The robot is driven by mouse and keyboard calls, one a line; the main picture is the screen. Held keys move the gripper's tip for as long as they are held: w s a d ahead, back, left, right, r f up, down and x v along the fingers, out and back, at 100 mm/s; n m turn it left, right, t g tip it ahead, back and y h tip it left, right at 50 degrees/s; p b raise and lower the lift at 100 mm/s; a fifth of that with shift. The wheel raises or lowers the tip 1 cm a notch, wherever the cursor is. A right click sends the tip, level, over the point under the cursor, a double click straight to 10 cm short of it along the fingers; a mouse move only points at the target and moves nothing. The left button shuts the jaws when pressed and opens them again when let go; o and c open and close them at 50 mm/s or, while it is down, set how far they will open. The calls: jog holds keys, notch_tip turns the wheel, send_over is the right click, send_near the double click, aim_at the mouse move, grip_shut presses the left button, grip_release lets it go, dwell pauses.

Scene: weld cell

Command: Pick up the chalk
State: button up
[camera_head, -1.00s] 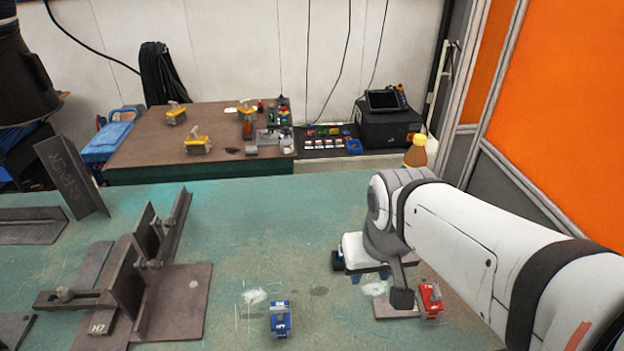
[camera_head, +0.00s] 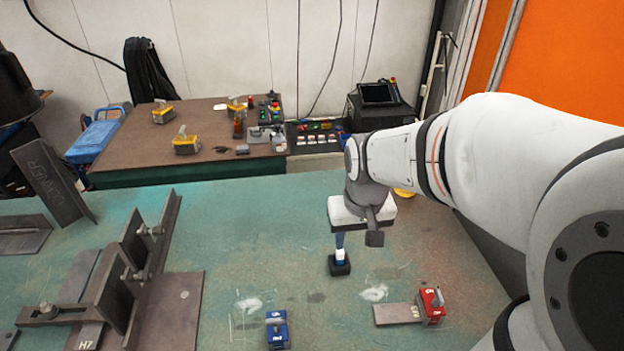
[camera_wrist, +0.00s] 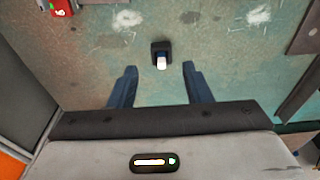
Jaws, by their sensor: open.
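A short white piece, which looks like the chalk (camera_wrist: 161,63), stands in a small black holder (camera_wrist: 160,46) on the green bench. In the head view the holder (camera_head: 340,268) sits below my gripper, with the white piece (camera_head: 340,256) showing at its top. My gripper (camera_wrist: 160,69) is open and empty. In the wrist view its two dark blue fingers lie to the left and right of the white piece, with gaps on both sides. In the head view one finger overlaps the space just above the white piece, so the exact height gap is unclear.
A red magnet block (camera_head: 431,305) with a grey plate (camera_head: 397,314) lies right of the holder. A blue block (camera_head: 277,329) is in front. Steel fixtures (camera_head: 135,255) fill the bench's left side. A brown table (camera_head: 215,150) stands behind. The bench around the holder is clear.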

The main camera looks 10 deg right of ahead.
jog(key=g, duration=0.2)
send_over(340, 253)
jog(key=f, duration=0.9)
jog(key=shift+w+a+f, duration=0.2)
jog(key=shift+a+f, duration=0.1)
jog(key=shift+f, duration=0.05)
jog(key=f, duration=0.8)
jog(key=shift+w+d, duration=0.15)
jog(key=shift+d, duration=0.25)
jog(key=shift+r, duration=0.1)
grip_shut()
